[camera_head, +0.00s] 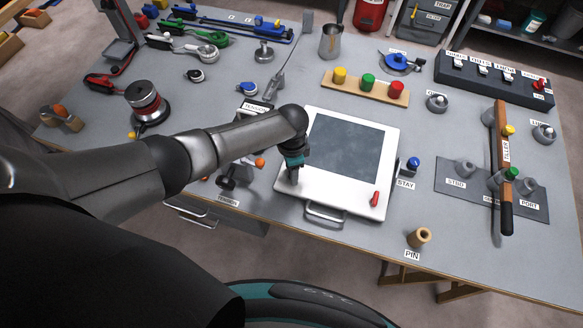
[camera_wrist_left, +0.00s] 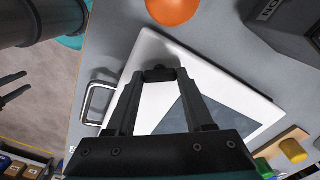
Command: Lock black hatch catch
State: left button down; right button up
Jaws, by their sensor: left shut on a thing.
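The white hatch (camera_head: 387,140) with a dark window lies closed-looking on the bench, with a metal handle (camera_head: 325,212) at its front edge. My left gripper (camera_head: 292,176) reaches down onto the hatch's front left corner. In the left wrist view its fingertips (camera_wrist_left: 160,76) are shut on a small black piece, the black catch (camera_wrist_left: 158,70), at the hatch rim. The fingers hide most of the catch, so I cannot tell its angle. A red catch (camera_head: 375,199) sits at the front right corner. My right gripper (camera_wrist_left: 14,91) shows its two spread, empty fingers at the left wrist view's edge.
An orange-knobbed device (camera_head: 235,172) stands close left of the hatch. A blue-knobbed stay (camera_head: 412,165) stands to its right. A wooden block with coloured knobs (camera_head: 365,87) lies behind it. The bench right of the front corner is mostly clear, apart from a pin (camera_head: 418,237).

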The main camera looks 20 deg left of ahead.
pick_arm(q)
jog(key=m, duration=0.6)
jog(key=shift+m, duration=0.3)
dwell(0.4)
jog(key=shift+c, duration=1.4)
grip_release()
jog(key=shift+r, duration=0.1)
notch_tip(320, 180, up, 15)
jog(key=p, duration=0.2)
jog(key=shift+s+d, duration=0.1)
